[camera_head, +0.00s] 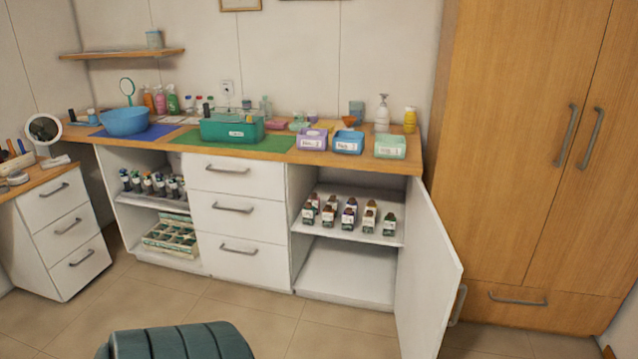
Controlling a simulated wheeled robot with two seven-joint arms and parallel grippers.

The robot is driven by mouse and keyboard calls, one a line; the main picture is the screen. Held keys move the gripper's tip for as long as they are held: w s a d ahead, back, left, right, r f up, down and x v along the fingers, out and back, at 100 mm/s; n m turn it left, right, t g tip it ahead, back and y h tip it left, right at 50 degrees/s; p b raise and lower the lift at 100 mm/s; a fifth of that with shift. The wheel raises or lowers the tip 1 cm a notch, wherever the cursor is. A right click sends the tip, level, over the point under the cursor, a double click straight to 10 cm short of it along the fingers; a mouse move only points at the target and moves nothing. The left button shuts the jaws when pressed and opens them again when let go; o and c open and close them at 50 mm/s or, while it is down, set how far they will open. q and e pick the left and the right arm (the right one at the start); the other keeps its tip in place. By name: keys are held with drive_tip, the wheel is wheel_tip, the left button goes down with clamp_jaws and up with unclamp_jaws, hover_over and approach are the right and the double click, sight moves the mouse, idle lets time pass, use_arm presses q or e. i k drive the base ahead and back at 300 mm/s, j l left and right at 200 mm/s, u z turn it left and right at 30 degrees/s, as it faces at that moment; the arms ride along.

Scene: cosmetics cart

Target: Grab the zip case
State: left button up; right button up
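A teal box-like case (232,130) with a pale label on its front stands on the green mat (275,143) on the wooden counter. It is the thing that looks most like the zip case, but I cannot make out a zip. It seems to have a clear or open top, too small to tell. Neither of my grippers shows in the head view.
A blue bowl (125,121) stands left of the case. Small purple (312,139), blue (349,142) and mint (390,146) bins stand to its right. A cabinet door (428,270) hangs open. A teal ribbed seat (180,343) stands in front; floor between is clear.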

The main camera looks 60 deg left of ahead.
sight(213, 128)
drive_tip(key=u, duration=0.85)
drive_tip(key=i+j+u, duration=0.2)
drive_tip(key=u, duration=0.25)
drive_tip(key=i+j+u, duration=0.25)
drive_tip(key=u, duration=0.2)
drive_tip(key=i+u, duration=0.45)
drive_tip(key=i+l+u, duration=0.1)
drive_tip(key=i+u, duration=0.2)
drive_tip(key=i, duration=0.95)
drive_tip(key=i+j+z, duration=0.25)
drive_tip(key=j, duration=0.15)
drive_tip(key=i+j+z, duration=0.2)
drive_tip(key=j, duration=0.25)
drive_tip(key=j+z, duration=0.25)
drive_tip(key=j, duration=0.15)
drive_tip(key=j+z, duration=0.2)
drive_tip(key=j, duration=0.3)
drive_tip(key=i, duration=0.1)
